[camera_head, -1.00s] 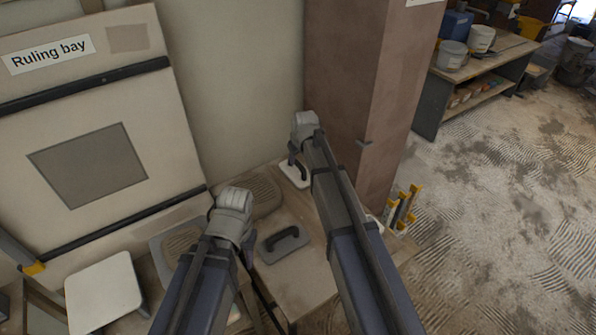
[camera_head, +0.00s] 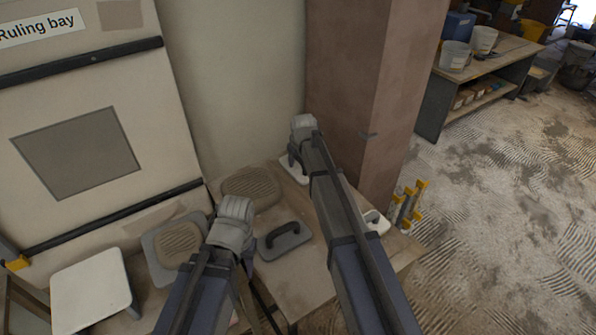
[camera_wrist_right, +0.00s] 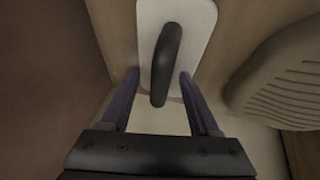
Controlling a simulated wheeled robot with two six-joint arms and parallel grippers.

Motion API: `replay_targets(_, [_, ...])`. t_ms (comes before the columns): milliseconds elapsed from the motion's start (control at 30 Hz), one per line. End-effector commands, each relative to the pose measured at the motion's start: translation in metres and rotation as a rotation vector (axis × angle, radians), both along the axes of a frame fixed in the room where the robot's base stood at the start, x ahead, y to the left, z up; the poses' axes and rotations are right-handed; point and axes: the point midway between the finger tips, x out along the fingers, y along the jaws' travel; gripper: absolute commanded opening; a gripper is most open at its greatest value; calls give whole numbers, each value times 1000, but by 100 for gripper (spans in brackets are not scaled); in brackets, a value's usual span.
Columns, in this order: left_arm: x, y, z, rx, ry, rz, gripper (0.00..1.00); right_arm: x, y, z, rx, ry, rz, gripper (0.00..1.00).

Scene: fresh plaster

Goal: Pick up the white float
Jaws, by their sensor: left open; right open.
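The white float (camera_wrist_right: 196,42) is a white plate with a dark handle (camera_wrist_right: 166,62), lying flat on the table. In the head view the white float (camera_head: 292,174) shows near the pillar's foot, partly hidden by my right gripper (camera_head: 296,155). In the right wrist view my right gripper (camera_wrist_right: 158,82) is open, with its fingers apart on either side of the handle's near end. I cannot tell whether they touch the plate. My left gripper (camera_head: 240,240) is open above the table, left of a grey float (camera_head: 292,247) with a dark handle; its fingers are mostly hidden.
A ribbed tan float (camera_head: 251,187) lies left of the white float and shows in the right wrist view (camera_wrist_right: 285,75). Another white-plated tool (camera_head: 376,222) lies right of my right arm. The brown pillar (camera_head: 345,90) rises close by. Yellow-ended tools (camera_head: 410,204) stand at right.

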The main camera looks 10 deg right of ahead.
Motion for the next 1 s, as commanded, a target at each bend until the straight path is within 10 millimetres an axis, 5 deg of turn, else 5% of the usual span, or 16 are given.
replay_targets(167, [0,0,1,0,0,0,50,0,0,1,0,0,0,60])
replay_targets(700, [0,0,1,0,0,0,50,0,0,1,0,0,0,0])
replay_targets(1000, [0,0,1,0,0,0,50,0,0,1,0,0,0,0])
